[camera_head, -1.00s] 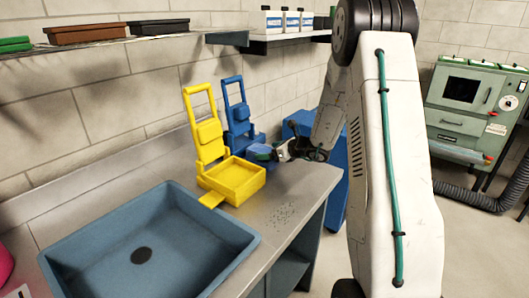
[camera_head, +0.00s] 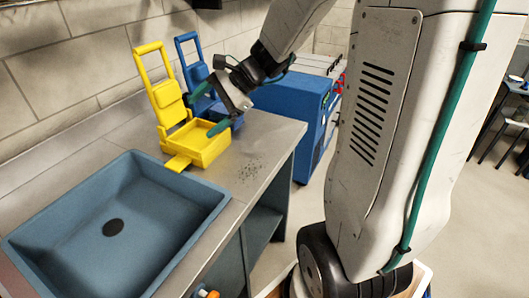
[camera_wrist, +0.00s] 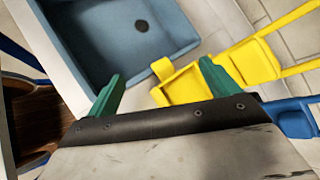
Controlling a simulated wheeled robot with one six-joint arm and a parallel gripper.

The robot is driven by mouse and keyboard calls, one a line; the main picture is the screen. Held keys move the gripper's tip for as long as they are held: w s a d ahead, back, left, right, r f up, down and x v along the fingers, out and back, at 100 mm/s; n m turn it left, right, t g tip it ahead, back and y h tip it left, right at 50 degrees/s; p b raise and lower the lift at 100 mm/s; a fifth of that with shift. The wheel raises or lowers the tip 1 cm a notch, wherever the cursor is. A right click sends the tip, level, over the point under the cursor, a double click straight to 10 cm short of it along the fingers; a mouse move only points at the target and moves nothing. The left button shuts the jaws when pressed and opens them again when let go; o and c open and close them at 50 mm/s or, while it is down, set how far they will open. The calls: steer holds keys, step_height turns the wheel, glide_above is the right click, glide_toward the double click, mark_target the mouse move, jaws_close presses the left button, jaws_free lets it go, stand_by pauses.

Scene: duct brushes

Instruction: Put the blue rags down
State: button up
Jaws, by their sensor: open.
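I cannot make out blue rags for certain in either view. A blue caddy (camera_head: 197,75) with a tall handle stands on the steel counter behind a yellow caddy (camera_head: 200,146); my gripper partly covers its tray, so its contents are hidden. My gripper (camera_head: 208,108) is above the caddies, tilted down, its green fingers apart. In the wrist view the fingers of my gripper (camera_wrist: 162,88) are spread with nothing held between them. The yellow tray (camera_wrist: 185,88) looks empty there, and the blue caddy (camera_wrist: 296,118) shows at the right edge.
A blue-grey sink (camera_head: 105,205) fills the counter's left part. The steel counter (camera_head: 255,150) is bare right of the yellow caddy, apart from dark specks. A large blue cabinet (camera_head: 296,108) stands beyond the counter's end.

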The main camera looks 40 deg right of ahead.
steer(key=s+a+r+n+g+h, duration=0.1)
steer(key=s+a+n+g+h, duration=0.15)
steer(key=s+n, duration=0.35)
steer(key=s+a+r+n+g+h, duration=0.1)
steer(key=s+a+n+g, duration=0.2)
steer(key=s, duration=0.5)
steer(key=s+d+n+t+h, duration=0.1)
steer(key=s+n+h, duration=0.4)
steer(key=s, duration=0.5)
steer(key=d+n, duration=0.1)
steer(key=n, duration=0.1)
steer(key=shift+s+d+r+n, duration=0.2)
steer(key=shift+s+r+n, duration=0.1)
steer(key=shift+n, duration=0.1)
